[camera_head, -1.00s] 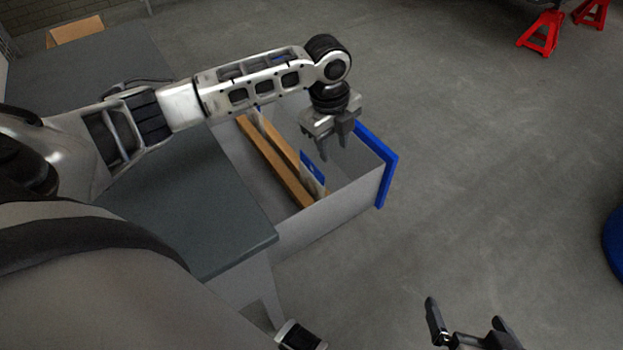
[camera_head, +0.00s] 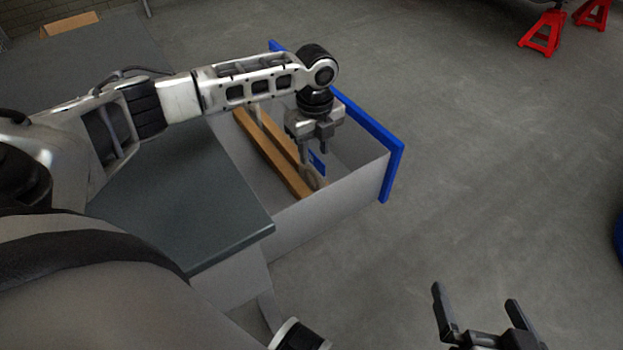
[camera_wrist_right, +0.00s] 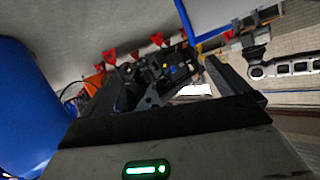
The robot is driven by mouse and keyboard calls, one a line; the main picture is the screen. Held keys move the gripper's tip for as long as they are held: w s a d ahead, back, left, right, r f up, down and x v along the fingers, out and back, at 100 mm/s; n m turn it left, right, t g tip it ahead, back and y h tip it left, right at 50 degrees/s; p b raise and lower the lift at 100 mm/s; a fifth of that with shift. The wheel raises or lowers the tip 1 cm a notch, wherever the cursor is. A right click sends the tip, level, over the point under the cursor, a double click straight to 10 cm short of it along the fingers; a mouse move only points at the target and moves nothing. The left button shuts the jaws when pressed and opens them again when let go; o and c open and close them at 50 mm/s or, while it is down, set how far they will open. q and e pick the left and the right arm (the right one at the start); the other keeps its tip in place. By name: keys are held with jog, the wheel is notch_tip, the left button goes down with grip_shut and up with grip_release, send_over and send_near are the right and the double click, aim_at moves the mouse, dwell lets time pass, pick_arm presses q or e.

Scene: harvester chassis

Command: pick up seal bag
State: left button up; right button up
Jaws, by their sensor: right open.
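A small bag with a blue header (camera_head: 317,163), likely the seal bag, stands in the open drawer beside the wooden dividers, partly hidden by my left gripper. My left gripper (camera_head: 314,160) points down into the drawer, its fingertips apart and right at the bag. I cannot tell whether they touch it. My right gripper (camera_head: 480,305) is open and empty over the floor at the lower right. In the right wrist view its fingers (camera_wrist_right: 180,92) stand apart with nothing between them.
The drawer (camera_head: 335,195) has grey walls and a blue front (camera_head: 375,130). Two wooden dividers (camera_head: 275,155) run along it. A dark tabletop (camera_head: 190,205) lies to its left. Red jack stands (camera_head: 545,35) are far back on the open floor.

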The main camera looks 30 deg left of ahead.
aim_at(311, 163)
pick_arm(q)
jog(key=f, duration=0.1)
jog(key=f+b, duration=0.1)
jog(key=f, duration=0.1)
jog(key=f+b, duration=0.1)
jog(key=shift+s+a+f, duration=0.2)
jog(key=shift+s+f, duration=0.1)
jog(key=shift+f, duration=0.3)
jog(key=shift+r, duration=0.1)
grip_shut()
pick_arm(e)
jog(key=shift+a+r+t+y, duration=0.4)
jog(key=shift+r+y, duration=0.1)
jog(key=shift+r, duration=0.1)
pick_arm(q)
jog(key=shift+r, duration=0.15)
